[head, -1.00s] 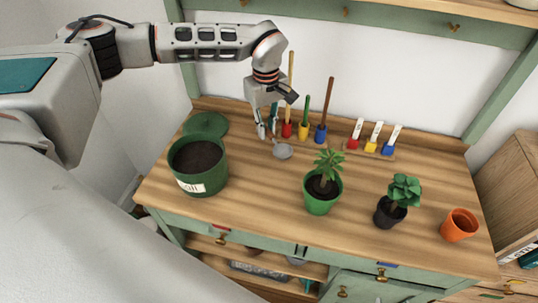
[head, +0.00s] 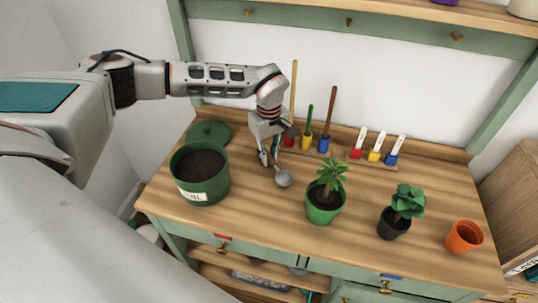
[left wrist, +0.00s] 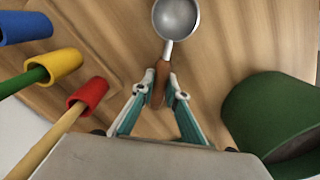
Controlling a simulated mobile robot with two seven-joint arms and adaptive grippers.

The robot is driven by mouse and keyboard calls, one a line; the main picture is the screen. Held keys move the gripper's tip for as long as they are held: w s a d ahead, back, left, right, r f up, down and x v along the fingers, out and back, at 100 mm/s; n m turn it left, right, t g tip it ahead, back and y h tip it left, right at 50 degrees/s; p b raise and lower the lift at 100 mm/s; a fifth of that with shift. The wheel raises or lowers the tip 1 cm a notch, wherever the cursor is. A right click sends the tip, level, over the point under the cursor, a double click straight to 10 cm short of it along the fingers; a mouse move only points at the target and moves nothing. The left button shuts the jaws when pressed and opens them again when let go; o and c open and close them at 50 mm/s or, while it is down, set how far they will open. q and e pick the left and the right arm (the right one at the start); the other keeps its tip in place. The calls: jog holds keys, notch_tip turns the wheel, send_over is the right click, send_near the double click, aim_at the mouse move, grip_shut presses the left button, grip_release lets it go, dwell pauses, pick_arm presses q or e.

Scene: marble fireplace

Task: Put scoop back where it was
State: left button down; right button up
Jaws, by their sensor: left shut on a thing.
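My left gripper (head: 267,161) is shut on the brown handle of the scoop. The scoop's grey round bowl (head: 284,179) points away from the gripper, over the wooden tabletop between the soil pot and the leafy plant. In the left wrist view the handle sits between the fingertips (left wrist: 160,83), and the metal bowl (left wrist: 177,18) is beyond them. I cannot tell whether the scoop touches the table. The rack at the back has red (head: 290,138), yellow (head: 305,141) and blue (head: 323,143) holders with long-handled tools. My right gripper is not in view.
A soil-filled green pot (head: 201,190) and its green lid (head: 209,133) are to the left. A leafy plant (head: 326,193), a dark-potted plant (head: 396,219) and an empty orange pot (head: 464,236) are to the right. A small rack (head: 370,161) holds labelled coloured pieces. The front middle is clear.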

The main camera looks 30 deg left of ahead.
pick_arm(q)
jog(key=c, duration=2)
grip_release()
notch_tip(320, 180, up, 12)
jog(key=shift+r+p, duration=0.1)
jog(key=shift+p, duration=0.25)
